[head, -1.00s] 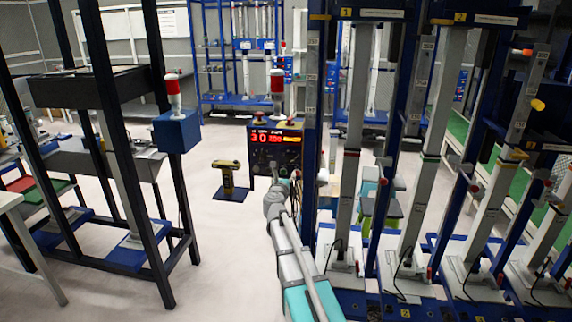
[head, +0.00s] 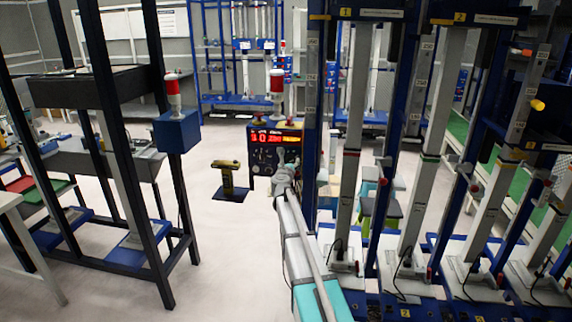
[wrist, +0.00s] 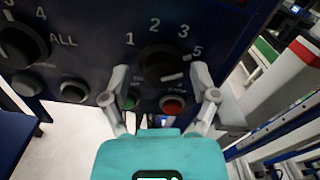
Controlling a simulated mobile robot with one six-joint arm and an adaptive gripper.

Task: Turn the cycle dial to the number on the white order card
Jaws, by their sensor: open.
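The control panel (head: 262,153) stands at the centre in the head view, with a lit red display on top. The wrist view shows a dark round dial (wrist: 166,62) ringed by the numbers 1, 2, 3 and 5, with a small pale mark at its lower right. Which dial is the cycle dial I cannot tell. My gripper (wrist: 160,73) is open, one finger at each side of this dial. Contact cannot be made out. In the head view my gripper (head: 286,162) covers part of the panel's lower right. I cannot make out a white order card.
A second dial (wrist: 20,45) with 3, 4 and ALL is at upper left. A green button (wrist: 130,100) and a red button (wrist: 172,105) sit below the numbered dial. Blue-framed columns (head: 312,110) stand close right of the arm. A yellow-topped stand (head: 229,180) is left of the panel.

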